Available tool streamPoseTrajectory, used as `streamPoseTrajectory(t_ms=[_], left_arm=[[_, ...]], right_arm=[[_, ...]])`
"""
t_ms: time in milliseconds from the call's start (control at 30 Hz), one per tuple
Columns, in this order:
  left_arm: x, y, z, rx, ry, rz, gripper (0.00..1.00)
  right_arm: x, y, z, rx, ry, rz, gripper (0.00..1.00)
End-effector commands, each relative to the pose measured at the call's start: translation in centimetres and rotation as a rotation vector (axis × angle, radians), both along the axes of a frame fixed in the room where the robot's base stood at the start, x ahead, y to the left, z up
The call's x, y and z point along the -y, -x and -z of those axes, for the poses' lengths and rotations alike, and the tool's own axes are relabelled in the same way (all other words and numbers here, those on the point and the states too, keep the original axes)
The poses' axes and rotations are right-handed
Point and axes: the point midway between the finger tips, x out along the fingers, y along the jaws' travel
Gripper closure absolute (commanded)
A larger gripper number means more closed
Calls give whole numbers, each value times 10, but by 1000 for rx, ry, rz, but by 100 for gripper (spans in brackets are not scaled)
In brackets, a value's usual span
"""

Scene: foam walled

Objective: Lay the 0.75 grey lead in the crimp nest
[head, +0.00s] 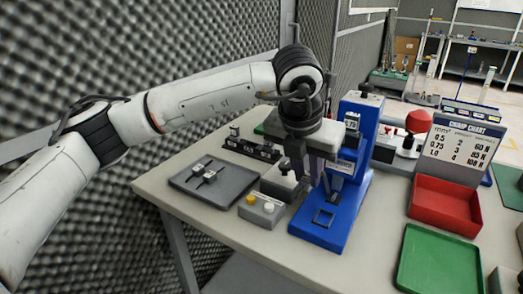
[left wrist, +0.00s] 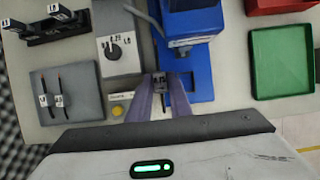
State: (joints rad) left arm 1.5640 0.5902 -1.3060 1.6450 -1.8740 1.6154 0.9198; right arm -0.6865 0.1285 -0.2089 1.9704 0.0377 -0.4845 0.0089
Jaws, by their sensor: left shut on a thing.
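My left gripper (head: 308,178) is shut on a small lead. In the left wrist view the fingers (left wrist: 163,98) hold the lead (left wrist: 160,83), with a pale tag and a thin dark end between them. Its size mark and colour are too small to read. The gripper is just left of the blue crimp press (head: 361,125), close to its head; the press also shows in the left wrist view (left wrist: 191,22). A square dark frame (head: 325,217) lies on the press base. The crimp nest itself is not clearly visible. My right gripper is not in view.
A grey tray (head: 230,196) holds two other tagged leads (left wrist: 59,100). A button box (head: 262,210), a dial box (left wrist: 114,72) and a black rack (head: 250,149) stand nearby. The red tray (head: 444,218) and green tray (head: 440,265), right, look empty. A crimp chart (head: 458,150) stands behind.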

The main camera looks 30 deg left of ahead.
Motion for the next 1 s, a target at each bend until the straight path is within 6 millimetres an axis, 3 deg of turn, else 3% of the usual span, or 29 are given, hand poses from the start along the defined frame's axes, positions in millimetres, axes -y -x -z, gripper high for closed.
streamPoseTrajectory(t_ms=[100,300,1000], left_arm=[[28,8,0,6,6,1,100],[48,14,1,12,11,-6,100],[50,15,10,12,13,-7,100]], right_arm=[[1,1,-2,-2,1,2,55],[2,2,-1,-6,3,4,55],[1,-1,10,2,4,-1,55]])
